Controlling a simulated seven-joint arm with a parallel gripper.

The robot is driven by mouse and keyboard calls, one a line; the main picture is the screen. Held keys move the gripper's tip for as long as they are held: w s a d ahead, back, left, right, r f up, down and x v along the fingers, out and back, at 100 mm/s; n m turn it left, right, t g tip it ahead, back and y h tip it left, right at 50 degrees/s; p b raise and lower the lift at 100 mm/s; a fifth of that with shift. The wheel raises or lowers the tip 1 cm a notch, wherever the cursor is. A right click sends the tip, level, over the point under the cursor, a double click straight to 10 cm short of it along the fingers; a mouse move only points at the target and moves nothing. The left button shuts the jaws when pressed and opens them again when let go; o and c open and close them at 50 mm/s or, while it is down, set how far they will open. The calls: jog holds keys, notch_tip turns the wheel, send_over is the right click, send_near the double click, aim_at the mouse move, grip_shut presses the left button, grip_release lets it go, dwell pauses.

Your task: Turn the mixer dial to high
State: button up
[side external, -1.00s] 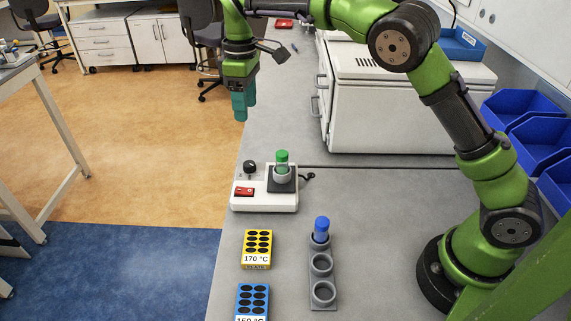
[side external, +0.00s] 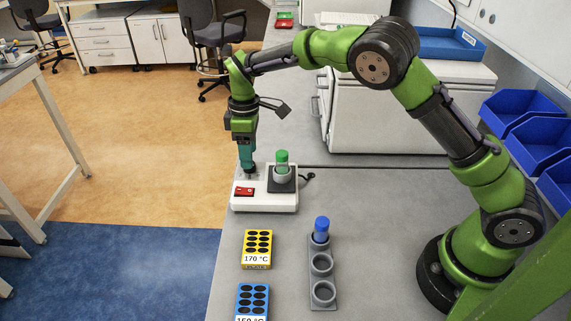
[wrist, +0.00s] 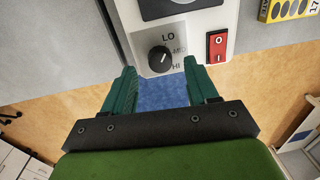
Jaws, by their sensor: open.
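The mixer (side external: 285,202) is a white box on the bench. Its black round dial (wrist: 159,60) shows in the wrist view with the labels LO, MID and HI to its right. The dial's pale mark points up and to the right, roughly between LO and MID; I cannot tell the exact setting. My gripper (side external: 247,167) points down over the dial in the side view and hides most of it. In the wrist view my gripper (wrist: 159,66) is open, its teal fingers on either side of the dial. I cannot tell whether they touch it.
A green-capped vial (side external: 282,160) stands in the mixer's holder, right of my gripper. A red switch (wrist: 217,46) is on the mixer. A yellow 170 °C block (side external: 257,248), a blue block (side external: 252,300) and a grey rack (side external: 323,268) with a blue-capped vial (side external: 321,228) lie in front.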

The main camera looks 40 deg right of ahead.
jog(key=shift+f, duration=1.35)
jog(key=shift+c, duration=0.4)
jog(key=c, duration=1)
